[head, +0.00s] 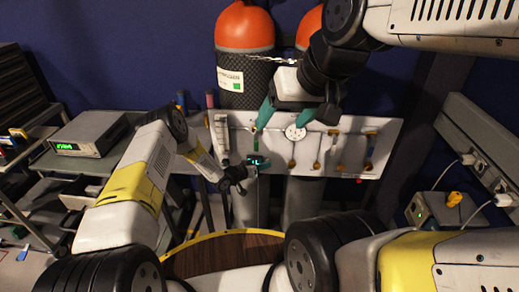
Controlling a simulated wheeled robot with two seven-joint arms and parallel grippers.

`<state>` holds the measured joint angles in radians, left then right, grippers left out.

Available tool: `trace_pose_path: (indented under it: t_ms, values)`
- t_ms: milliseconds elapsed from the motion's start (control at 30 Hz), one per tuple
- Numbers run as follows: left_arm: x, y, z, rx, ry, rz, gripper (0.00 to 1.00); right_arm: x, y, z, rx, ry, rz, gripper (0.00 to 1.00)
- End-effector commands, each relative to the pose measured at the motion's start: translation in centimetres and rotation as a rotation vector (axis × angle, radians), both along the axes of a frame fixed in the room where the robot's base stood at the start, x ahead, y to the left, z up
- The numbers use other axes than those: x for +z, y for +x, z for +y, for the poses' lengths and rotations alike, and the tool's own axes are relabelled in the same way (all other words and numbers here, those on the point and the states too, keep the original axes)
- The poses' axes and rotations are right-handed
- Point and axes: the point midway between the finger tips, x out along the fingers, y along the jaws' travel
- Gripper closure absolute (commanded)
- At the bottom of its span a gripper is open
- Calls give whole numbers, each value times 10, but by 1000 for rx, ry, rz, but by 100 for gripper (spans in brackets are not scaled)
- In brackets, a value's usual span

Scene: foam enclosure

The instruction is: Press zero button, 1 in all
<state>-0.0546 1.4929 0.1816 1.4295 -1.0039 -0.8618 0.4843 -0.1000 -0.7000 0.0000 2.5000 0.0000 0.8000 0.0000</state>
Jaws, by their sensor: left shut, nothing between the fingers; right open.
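A small dark device with a lit cyan display (257,161) hangs in front of the white panel (390,128). The zero button cannot be made out at this size. My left gripper (242,187) is shut and empty, just below and left of the display. I cannot tell whether it touches the device. My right gripper (284,122), with teal fingers, is open and empty in front of the panel's upper part, above and right of the display.
Two orange-topped tanks (245,28) stand behind the panel. A grey box with a green readout (90,132) sits on the left cart. A grey box with a yellow knob (436,208) is at right. A round wooden top (215,255) lies below.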

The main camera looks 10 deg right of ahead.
Motion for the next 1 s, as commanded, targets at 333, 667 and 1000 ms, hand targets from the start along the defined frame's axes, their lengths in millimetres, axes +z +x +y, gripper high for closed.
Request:
trace_pose_path:
  t_ms: [333,667,1000]
  values:
    - [0,-11,3,0,-1,-1,100,0,0,0,0,0,0,30]
    - [0,-21,6,0,0,3,100,0,0,0,0,0,0,30]
    - [0,-53,15,0,0,2,100,0,0,0,0,0,0,30]
